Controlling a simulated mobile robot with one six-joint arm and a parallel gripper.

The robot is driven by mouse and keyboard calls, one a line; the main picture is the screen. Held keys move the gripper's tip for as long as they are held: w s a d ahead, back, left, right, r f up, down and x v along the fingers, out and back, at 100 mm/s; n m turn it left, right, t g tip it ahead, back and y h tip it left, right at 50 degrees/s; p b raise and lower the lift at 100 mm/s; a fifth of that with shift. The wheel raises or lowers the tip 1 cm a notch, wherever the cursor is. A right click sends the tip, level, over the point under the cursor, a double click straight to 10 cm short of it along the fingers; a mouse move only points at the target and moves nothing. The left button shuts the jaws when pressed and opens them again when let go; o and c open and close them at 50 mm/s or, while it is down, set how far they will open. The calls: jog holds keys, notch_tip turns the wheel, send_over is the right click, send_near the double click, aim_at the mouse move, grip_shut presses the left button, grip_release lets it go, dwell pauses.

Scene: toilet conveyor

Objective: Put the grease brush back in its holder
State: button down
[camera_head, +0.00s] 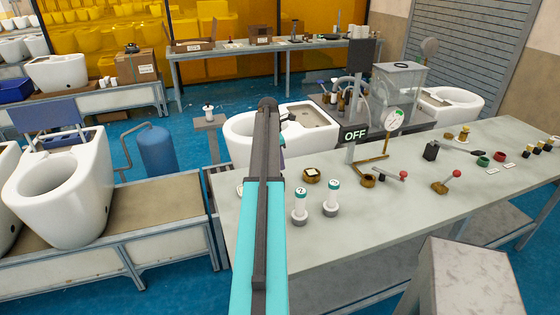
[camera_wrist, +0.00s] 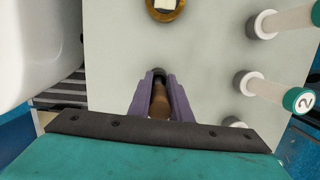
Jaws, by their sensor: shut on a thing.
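My gripper (camera_wrist: 159,82) shows in the wrist view as two purple fingers, shut on a brown rounded handle that looks like the grease brush (camera_wrist: 158,103). A dark round piece (camera_wrist: 159,71) shows at the fingertips; I cannot tell whether it is the brush's end or a holder. The fingers are over the grey bench top, near its left edge. In the head view my arm hides the brush and nearly all of the gripper. I cannot make out the brush holder for certain in either view.
White bottles with teal caps (camera_head: 331,196) stand right of my arm on the grey bench (camera_head: 400,215). A brass ring with a white block (camera_head: 312,175) lies behind them. An OFF sign (camera_head: 355,134), a gauge (camera_head: 393,118) and red-knobbed levers stand farther right. A toilet (camera_head: 250,128) is behind.

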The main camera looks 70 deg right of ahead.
jog(key=shift+f, duration=0.7)
jog(key=c, duration=1.5)
grip_release()
jog(key=shift+c, duration=0.2)
jog(key=shift+r, duration=0.15)
notch_tip(320, 180, up, 13)
jog(key=w+a+b, duration=0.1)
jog(key=w+b, duration=0.1)
jog(key=b, duration=0.2)
jog(key=shift+a+r, duration=0.2)
